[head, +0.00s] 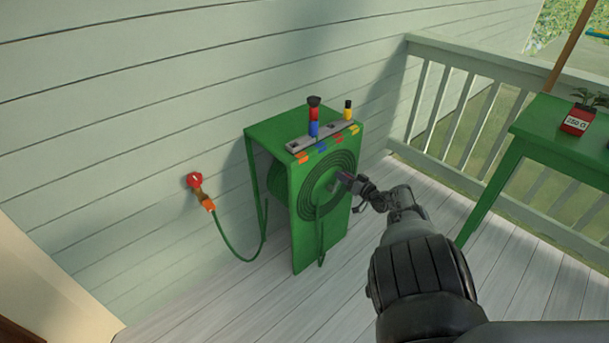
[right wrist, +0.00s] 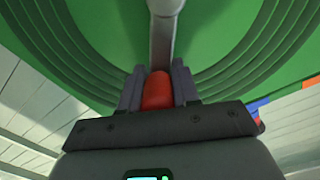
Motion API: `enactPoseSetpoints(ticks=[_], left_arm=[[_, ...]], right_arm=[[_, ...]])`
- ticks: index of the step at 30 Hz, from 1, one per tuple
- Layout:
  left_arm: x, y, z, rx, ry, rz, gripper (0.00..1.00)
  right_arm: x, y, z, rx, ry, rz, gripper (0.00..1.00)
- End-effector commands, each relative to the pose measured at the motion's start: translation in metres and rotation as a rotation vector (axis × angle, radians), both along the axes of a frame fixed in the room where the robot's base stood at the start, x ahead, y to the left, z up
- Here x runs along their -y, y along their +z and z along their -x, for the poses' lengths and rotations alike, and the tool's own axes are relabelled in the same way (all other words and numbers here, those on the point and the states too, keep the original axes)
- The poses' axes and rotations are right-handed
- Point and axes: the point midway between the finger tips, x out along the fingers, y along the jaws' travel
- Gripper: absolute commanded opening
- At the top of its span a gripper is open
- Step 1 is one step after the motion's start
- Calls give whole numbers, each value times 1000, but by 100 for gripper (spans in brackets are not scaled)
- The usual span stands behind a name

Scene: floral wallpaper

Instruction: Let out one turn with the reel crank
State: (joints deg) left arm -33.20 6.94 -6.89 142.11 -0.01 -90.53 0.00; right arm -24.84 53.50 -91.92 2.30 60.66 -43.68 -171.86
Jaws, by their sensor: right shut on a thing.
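The green hose reel (head: 300,185) stands on the deck against the siding wall, with dark concentric rings on its front face. Its crank shows in the right wrist view as a grey arm (right wrist: 162,40) ending in a red handle (right wrist: 157,90). My right gripper (head: 350,181) is at the reel's front face, right of the ring centre. In the right wrist view my right gripper (right wrist: 158,88) is shut on the red handle, one finger on each side. A green hose (head: 236,252) runs from the reel to the wall tap (head: 195,182). My left gripper is not in view.
Nozzles (head: 314,115) and a yellow-topped fitting (head: 348,110) stand on the reel's top. A green table (head: 560,140) with a potted plant (head: 578,118) is at the right. A white railing (head: 480,120) closes the deck behind. Deck boards (head: 330,290) in front are clear.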

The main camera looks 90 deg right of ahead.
Motion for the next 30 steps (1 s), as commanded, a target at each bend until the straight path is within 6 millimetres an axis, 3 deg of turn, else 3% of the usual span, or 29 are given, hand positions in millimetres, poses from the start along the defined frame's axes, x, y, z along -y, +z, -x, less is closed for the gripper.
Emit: enactPoseSetpoints(ticks=[11,12,16,30], left_arm=[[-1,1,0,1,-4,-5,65],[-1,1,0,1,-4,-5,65],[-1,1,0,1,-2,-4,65],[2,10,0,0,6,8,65]], right_arm=[[1,5,1,7,-2,10,0],[1,5,1,7,-2,11,35],[1,4,1,4,-2,8,55],[-7,3,10,-2,-4,4,56]])
